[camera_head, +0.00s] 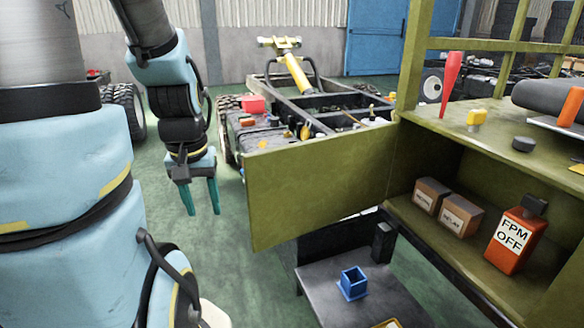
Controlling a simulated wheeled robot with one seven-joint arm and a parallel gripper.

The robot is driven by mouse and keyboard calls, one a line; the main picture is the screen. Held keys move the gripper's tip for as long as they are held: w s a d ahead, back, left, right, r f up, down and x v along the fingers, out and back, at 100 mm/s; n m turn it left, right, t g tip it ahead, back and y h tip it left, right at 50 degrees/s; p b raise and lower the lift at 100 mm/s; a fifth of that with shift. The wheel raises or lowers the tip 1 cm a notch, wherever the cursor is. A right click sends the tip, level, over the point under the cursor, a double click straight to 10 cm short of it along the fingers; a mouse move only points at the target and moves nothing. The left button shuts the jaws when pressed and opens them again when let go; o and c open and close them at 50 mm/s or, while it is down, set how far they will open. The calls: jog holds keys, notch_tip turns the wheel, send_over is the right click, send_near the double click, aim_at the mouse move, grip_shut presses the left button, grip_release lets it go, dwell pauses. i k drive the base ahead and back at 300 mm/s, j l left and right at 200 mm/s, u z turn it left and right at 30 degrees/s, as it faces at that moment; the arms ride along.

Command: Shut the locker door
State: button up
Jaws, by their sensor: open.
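The locker door (318,188) is an olive-green panel that stands wide open, hinged at the locker's left front edge and swung out to the left. The locker (408,205) is an olive-green shelf compartment on the right with its inside exposed. My gripper (201,198) points down with two teal fingers apart and nothing between them. In the picture it is to the left of the door's free edge, with a gap between them. The door hides part of the chassis behind it.
A dark low table (320,285) with a blue square cup (352,284) is below the door. A chassis with parts (290,110) stands behind the door. Green floor is clear at left.

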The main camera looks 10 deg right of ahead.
aim_at(298, 189)
jog(key=i+j+u, duration=0.25)
jog(key=i, duration=0.35)
jog(key=i+u, duration=0.2)
jog(key=i, duration=0.4)
jog(key=i+j+z, duration=0.15)
jog(key=i+z, duration=0.3)
jog(key=i+j+z, duration=0.9)
jog(key=i+l, duration=0.05)
